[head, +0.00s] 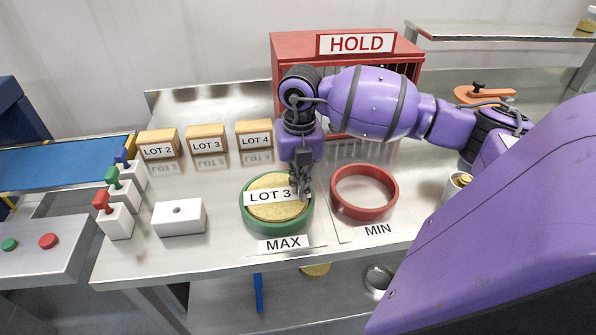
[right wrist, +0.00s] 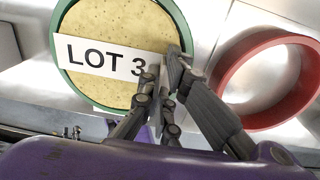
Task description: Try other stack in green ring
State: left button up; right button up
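The green ring (head: 246,217) lies on the metal table above the MAX label. A round yellow chip stack (head: 270,181) with a white LOT 3 tag (head: 268,197) is within the ring's outline. The stack also shows in the right wrist view (right wrist: 110,25), with the green ring (right wrist: 62,70) around it. My right gripper (head: 300,190) points down at the right end of the tag, over the ring's right side. Its fingertips (right wrist: 168,72) are close together there; whether they pinch the tag or stack is unclear. How deep the stack sits is hidden. My left gripper is out of view.
The red ring (head: 398,188) lies empty to the right, above the MIN label. LOT 2 (head: 158,138), LOT 3 (head: 206,133) and LOT 4 (head: 254,130) blocks stand behind. A red HOLD cage (head: 290,48) is at the back. A white block (head: 179,218) and colored-handle switches are left.

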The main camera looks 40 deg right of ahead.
jog(key=o, duration=0.6)
jog(key=shift+r, duration=0.1)
